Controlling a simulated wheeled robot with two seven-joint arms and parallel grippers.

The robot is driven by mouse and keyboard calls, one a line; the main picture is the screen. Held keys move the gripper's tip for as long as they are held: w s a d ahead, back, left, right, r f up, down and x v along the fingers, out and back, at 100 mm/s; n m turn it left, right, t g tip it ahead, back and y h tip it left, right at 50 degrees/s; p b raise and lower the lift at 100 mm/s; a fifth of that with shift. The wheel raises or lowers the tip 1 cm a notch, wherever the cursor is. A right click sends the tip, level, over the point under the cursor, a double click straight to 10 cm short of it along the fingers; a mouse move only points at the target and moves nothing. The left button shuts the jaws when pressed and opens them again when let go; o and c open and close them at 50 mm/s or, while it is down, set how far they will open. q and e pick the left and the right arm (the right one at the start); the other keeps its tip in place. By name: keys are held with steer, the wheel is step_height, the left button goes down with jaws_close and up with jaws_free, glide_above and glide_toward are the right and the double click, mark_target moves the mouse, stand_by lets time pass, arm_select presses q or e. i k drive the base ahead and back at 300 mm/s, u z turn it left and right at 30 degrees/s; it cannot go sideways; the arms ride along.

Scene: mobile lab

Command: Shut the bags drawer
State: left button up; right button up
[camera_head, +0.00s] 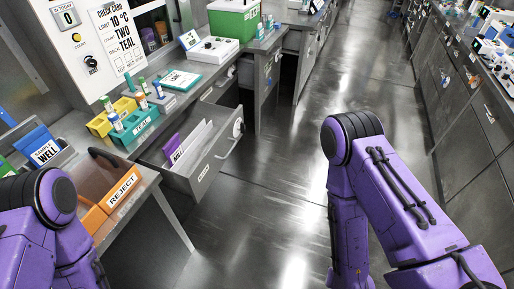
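The bags drawer (214,163) stands pulled out from the metal bench on the left, its steel front facing the aisle. The small label on its front is too small to read surely. A pale bar handle (230,149) and a round white fitting (238,128) are on the front. White sheets or bags and a purple item (173,148) stand inside the drawer. My purple left arm shows at the lower left and my purple right arm at the lower right, both apart from the drawer. Both grippers are out of the picture.
An orange REJECT tray (112,191) sits on the near bench end, close to the drawer. Yellow (101,122) and teal (135,127) vial racks stand on the bench above. The floor aisle (281,155) in front of the drawer is clear. Cabinets (468,120) line the right side.

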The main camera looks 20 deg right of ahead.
mark_target(208, 133)
steer(key=z, duration=0.05)
steer(key=k, duration=0.6)
steer(key=z, duration=0.4)
steer(key=i, duration=1.5)
steer(key=u, duration=0.95)
